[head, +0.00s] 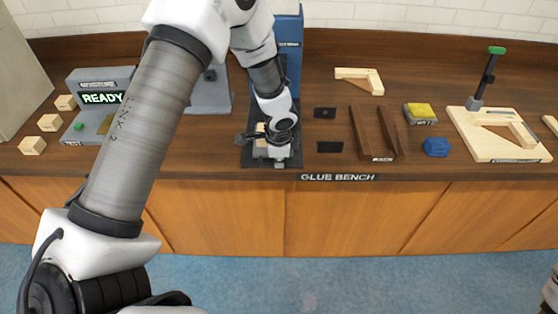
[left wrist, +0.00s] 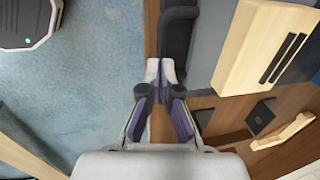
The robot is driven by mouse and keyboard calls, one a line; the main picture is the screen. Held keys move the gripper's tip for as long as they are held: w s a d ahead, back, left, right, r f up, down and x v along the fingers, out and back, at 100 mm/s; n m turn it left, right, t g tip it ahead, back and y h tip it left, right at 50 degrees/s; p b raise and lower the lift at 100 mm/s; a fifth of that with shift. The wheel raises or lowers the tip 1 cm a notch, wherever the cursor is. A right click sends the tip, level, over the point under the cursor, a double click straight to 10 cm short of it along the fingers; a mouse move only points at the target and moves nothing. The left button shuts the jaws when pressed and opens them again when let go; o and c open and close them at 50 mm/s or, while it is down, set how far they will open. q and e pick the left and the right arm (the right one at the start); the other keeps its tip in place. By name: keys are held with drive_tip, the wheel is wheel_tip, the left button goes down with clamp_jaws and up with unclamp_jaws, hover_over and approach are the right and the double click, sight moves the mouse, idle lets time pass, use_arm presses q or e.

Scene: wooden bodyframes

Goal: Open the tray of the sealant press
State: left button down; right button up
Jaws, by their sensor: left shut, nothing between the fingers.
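The sealant press (head: 289,30) is a tall blue machine at the back of the bench, partly hidden by my left arm. Its dark base (head: 252,158) reaches to the bench's front edge. In the left wrist view a pale wooden block (left wrist: 262,45) with two dark slots lies on a grey surface, beside a black bar (left wrist: 179,40) that looks like the tray's handle. My left gripper (head: 279,163) is at the front of the press; its fingertips (left wrist: 160,70) are together and empty, close beside the bar. Whether they touch it I cannot tell.
A grey READY tester (head: 101,85) and wooden blocks (head: 33,145) stand left. Right are dark pads (head: 329,147), a brown rack (head: 363,130), a yellow-topped sponge (head: 420,110), a blue cloth (head: 436,147) and a wooden fixture (head: 480,140). The floor (head: 330,280) ahead is clear.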

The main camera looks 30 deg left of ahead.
use_arm(q)
drive_tip(key=c, duration=1.2)
unclamp_jaws()
drive_tip(key=shift+f, duration=0.2)
drive_tip(key=shift+c, duration=0.2)
drive_tip(key=v, duration=1.2)
drive_tip(key=shift+w, duration=0.15)
